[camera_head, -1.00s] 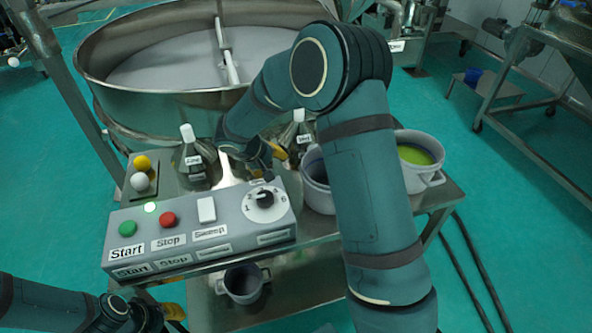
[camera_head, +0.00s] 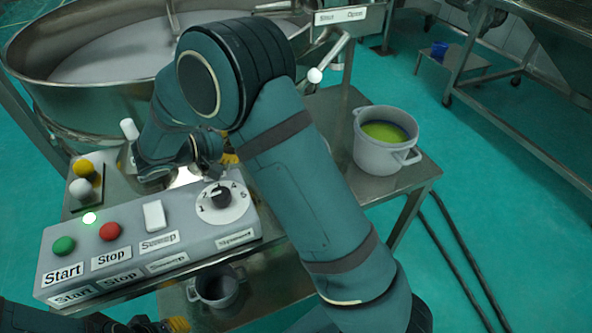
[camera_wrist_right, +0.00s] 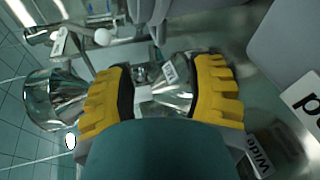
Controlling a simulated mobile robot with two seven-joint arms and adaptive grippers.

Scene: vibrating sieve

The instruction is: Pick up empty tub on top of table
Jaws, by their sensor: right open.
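On the metal table (camera_head: 340,105), a grey tub (camera_head: 378,153) with green contents stands at the right in the head view. The empty tub on the table is mostly or wholly hidden behind my right arm. Another grey tub (camera_head: 214,290) is on the lower shelf, below the control box. My right gripper (camera_head: 228,158) is over the table behind the control box, partly hidden by my arm. In the right wrist view its yellow fingers are apart (camera_wrist_right: 162,92), with a shiny metal part visible between them. My left gripper (camera_head: 176,325) shows only partly at the bottom edge.
The grey control box (camera_head: 145,235) with buttons and a dial stands along the table's front left. The large round sieve (camera_head: 95,95) is behind it. A valve handle (camera_head: 328,62) rises behind my right arm. Floor to the right is mostly clear, with black cables.

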